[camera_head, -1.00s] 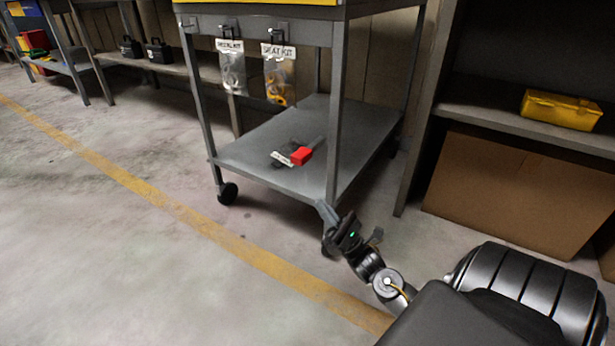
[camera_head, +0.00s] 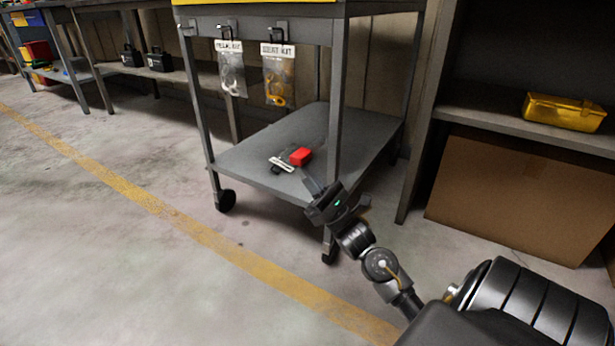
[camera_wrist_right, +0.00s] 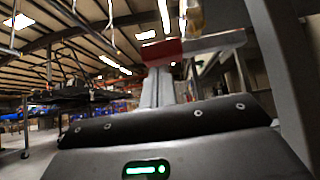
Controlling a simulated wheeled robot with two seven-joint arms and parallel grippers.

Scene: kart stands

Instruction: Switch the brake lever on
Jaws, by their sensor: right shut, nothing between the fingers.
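The brake lever's red part (camera_head: 301,156) sits on the cart's lower shelf, beside a white label plate (camera_head: 281,164). In the right wrist view, the red part (camera_wrist_right: 161,52) shows just beyond my fingertips, with a pale grey bar running right from it. No grey bar stands out in the head view. My right gripper (camera_head: 312,184) is shut and empty at the shelf's front edge, close to the cart's front leg and just below the red part. Its fingers (camera_wrist_right: 158,76) point toward the red part in the wrist view; I cannot tell whether they touch. My left gripper is not in view.
The grey cart's front leg (camera_head: 334,120) stands close beside my right gripper. Two kit bags (camera_head: 231,70) (camera_head: 279,75) hang from the cart's upper rail. A cardboard box (camera_head: 510,192) and yellow case (camera_head: 563,111) are at the right. The floor at left is clear.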

